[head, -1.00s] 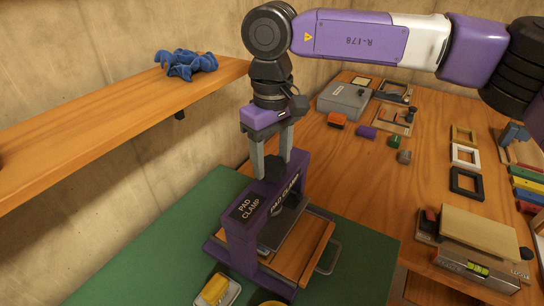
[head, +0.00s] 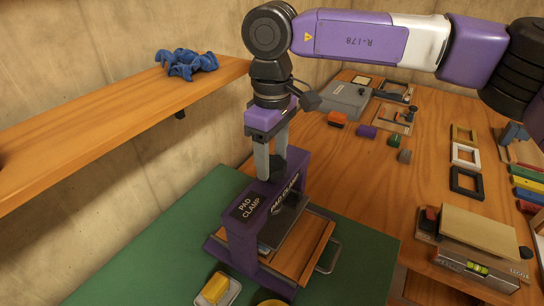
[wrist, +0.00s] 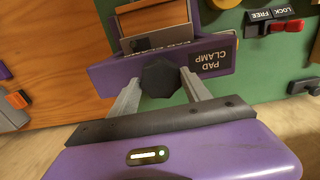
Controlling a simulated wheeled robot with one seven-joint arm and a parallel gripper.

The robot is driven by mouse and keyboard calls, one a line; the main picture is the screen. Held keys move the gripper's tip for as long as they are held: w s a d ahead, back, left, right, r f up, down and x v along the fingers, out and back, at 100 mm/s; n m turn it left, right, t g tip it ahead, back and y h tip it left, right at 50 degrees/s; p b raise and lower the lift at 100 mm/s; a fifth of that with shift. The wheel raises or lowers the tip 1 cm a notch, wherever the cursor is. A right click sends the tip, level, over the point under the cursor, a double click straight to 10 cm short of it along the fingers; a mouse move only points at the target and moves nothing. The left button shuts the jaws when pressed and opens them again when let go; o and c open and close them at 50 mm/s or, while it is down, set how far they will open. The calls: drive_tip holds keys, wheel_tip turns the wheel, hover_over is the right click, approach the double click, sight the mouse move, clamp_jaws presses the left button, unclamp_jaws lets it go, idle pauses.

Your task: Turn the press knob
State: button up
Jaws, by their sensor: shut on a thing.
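The purple press, labelled PAD CLAMP (head: 240,222), stands on the green mat at the front of the bench. Its dark faceted knob (wrist: 161,79) sits on top of the crossbeam. My gripper (head: 271,162) points down at the press from above, and in the wrist view its two grey fingers (wrist: 160,83) stand on either side of the knob, shut on it. In the head view the fingers partly hide the knob. A wooden tray with a dark pad (head: 310,250) lies under the press beam.
A yellow block in a white dish (head: 217,290) is in front of the press. A wooden shelf (head: 110,120) with a blue crumpled cloth (head: 186,64) is at left. A level and wood block (head: 478,235) stand at right. A red LOCK/FREE switch (wrist: 287,27) shows in the wrist view.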

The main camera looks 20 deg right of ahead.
sight(272, 162)
drive_tip(key=o, duration=1.4)
drive_tip(key=shift+r, duration=0.1)
drive_tip(key=shift+r, duration=3.9)
